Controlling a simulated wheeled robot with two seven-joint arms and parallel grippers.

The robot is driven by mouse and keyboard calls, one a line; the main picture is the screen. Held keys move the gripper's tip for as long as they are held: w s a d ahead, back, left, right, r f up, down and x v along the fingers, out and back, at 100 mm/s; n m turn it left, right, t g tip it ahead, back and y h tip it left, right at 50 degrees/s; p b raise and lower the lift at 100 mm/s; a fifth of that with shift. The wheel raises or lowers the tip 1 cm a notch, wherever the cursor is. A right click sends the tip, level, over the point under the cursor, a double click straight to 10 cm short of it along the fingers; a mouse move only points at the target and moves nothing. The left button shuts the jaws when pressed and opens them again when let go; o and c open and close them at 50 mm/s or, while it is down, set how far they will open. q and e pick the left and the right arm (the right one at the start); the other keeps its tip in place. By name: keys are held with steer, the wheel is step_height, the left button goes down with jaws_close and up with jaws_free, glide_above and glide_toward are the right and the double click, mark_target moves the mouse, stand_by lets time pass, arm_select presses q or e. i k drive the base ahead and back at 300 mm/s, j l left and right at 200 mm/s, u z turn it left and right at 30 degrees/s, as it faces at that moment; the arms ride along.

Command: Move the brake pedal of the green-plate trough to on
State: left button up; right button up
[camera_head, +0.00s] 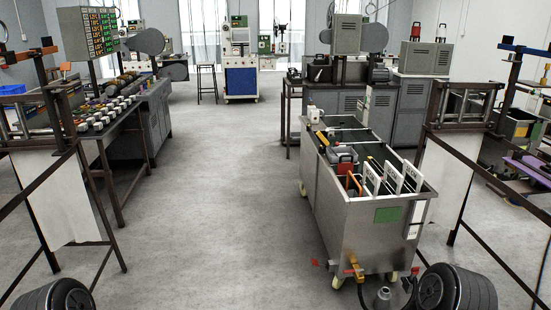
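The trough (345,215) is a grey metal tank on pale casters, standing right of centre. Its green plate (388,215) is on the near end wall. A front caster (338,282) shows under the near left corner, and another (392,277) under the near end. A small red part (315,264) sticks out low beside the near left corner; it may be a brake pedal, but its setting is too small to tell. Neither of my grippers is in view. Black ribbed round parts at the bottom left and bottom right look like parts of my arms.
An orange-yellow valve (354,271) with a hose sits low on the trough's near end, with a grey cone-shaped piece (382,298) on the floor below. Dark metal frames with white sheets stand left (62,195) and right (447,175). The middle floor (205,220) is clear.

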mark_target(315, 263)
steer(key=i+z, duration=0.1)
steer(key=z, duration=0.3)
steer(key=i+j, duration=0.25)
steer(key=i, duration=0.25)
steer(key=i+j, duration=0.25)
steer(key=i, duration=0.25)
steer(key=i+j, duration=0.3)
steer(key=i, duration=0.2)
steer(key=i+j, duration=0.25)
steer(key=i, duration=0.25)
steer(key=i+j, duration=0.25)
steer(key=i, duration=0.25)
steer(key=i+j+z, duration=0.1)
steer(key=i+j, duration=0.15)
steer(key=i, duration=0.25)
